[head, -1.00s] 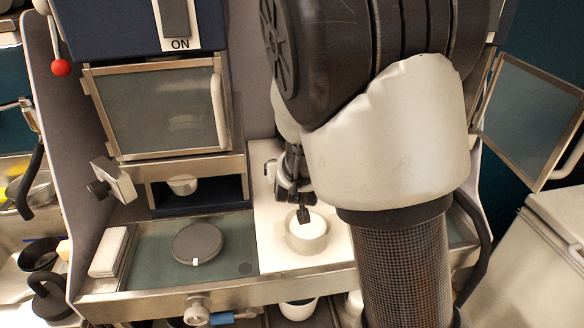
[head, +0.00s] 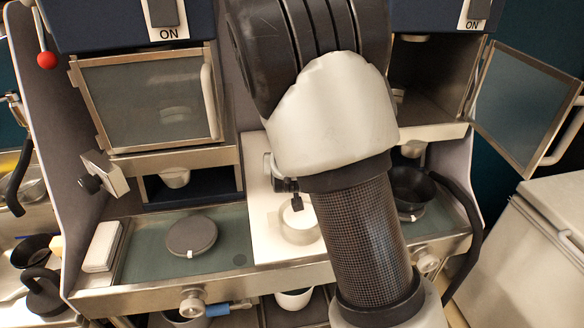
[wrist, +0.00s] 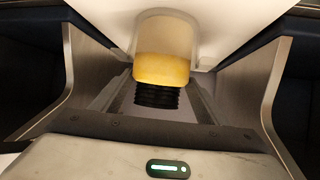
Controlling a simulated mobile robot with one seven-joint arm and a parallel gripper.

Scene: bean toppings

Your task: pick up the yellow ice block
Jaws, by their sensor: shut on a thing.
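The yellow ice block (wrist: 162,69) shows in the wrist view at the black ribbed fingertips of my gripper (wrist: 157,95). My gripper is shut on it. A pale round form surrounds the block's far side in that view. In the head view my gripper (head: 297,203) points down at a round metal bowl (head: 300,237) with a white inside, on a white board. The block cannot be made out in the head view. My forearm hides part of the bowl's surroundings on the right.
A grey round disc (head: 191,236) lies on the green counter at left, near a white stack (head: 102,247). A black pan (head: 412,192) stands right of my arm. The right oven door (head: 525,105) hangs open; the left door (head: 147,97) is shut.

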